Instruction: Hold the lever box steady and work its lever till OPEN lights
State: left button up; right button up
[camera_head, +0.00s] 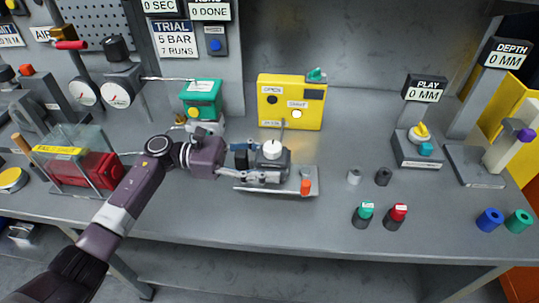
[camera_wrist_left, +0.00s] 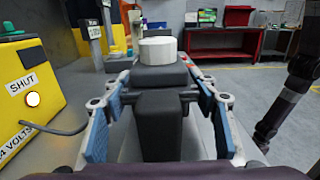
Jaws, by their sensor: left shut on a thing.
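The lever box (camera_head: 271,155) is a dark grey block with a white round cap, on a pale base plate (camera_head: 312,175) at the bench's middle. It also shows in the left wrist view (camera_wrist_left: 160,75). A cable joins the block to the yellow box (camera_head: 314,95), which has OPEN and SHUT lamps. The SHUT lamp (camera_wrist_left: 33,99) glows white; the OPEN lamp (camera_head: 272,100) is dark. My right gripper is out of view.
A green box (camera_head: 201,99) stands behind my left wrist. Small grey and black cylinders (camera_head: 354,177) and green- and red-topped pieces (camera_head: 398,212) stand to the right. A PLAY gauge stand (camera_head: 418,152) is farther right. Bench front near the lever is clear.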

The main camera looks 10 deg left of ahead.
pick_arm(q)
jog(key=shift+f, duration=2.15)
jog(key=shift+s+f, duration=0.1)
jog(key=shift+f, duration=0.4)
jog(key=shift+f, duration=0.1)
